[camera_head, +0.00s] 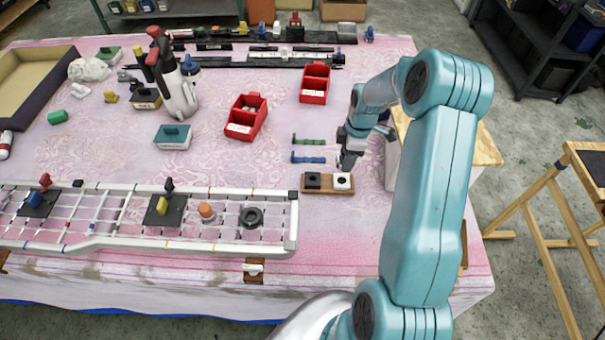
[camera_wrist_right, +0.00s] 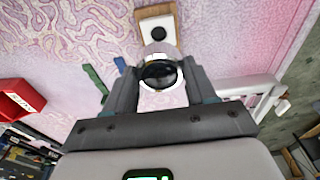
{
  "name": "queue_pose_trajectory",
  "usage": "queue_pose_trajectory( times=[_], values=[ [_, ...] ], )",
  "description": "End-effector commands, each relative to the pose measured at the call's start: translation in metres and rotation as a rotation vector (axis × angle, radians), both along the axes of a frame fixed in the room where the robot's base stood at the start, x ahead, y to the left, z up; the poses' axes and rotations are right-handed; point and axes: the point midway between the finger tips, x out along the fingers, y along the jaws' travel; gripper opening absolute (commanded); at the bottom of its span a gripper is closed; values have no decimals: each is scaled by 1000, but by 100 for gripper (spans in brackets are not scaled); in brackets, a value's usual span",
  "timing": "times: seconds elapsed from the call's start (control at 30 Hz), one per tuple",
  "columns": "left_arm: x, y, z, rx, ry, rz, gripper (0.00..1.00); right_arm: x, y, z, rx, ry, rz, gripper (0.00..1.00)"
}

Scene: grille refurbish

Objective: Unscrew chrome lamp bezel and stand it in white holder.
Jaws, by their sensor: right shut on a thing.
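My right gripper (camera_head: 346,163) is shut on the chrome lamp bezel (camera_wrist_right: 160,74), a shiny ring with a dark centre between the fingers in the right wrist view. In the head view the gripper points down close above the white holder (camera_head: 342,182), which has a dark hole and sits on a small wooden board (camera_head: 327,190). The bezel is hard to make out there, and I cannot tell whether it touches the holder. The pale grille (camera_head: 150,247) lies at the left front, with an orange lamp (camera_head: 206,211) and a black ring (camera_head: 251,217) on it. My left gripper is out of view.
A black holder (camera_head: 312,180) shares the board, left of the white one. A green tool (camera_head: 308,141) and a blue tool (camera_head: 308,159) lie just behind. Red bins (camera_head: 246,116) and a white and red bottle (camera_head: 174,88) stand farther back.

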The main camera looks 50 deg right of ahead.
Motion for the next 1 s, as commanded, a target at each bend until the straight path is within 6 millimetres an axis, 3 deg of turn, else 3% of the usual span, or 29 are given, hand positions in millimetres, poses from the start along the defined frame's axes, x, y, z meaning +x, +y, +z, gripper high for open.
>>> queue_pose_trajectory(
  times=[0.5, 1.0],
  values=[
    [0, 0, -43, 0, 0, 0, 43, -1, 0, -51, 1, 0, 2, 17],
    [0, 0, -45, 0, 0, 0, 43, 0, 0, -53, 0, -1, 2, 17]
  ],
)
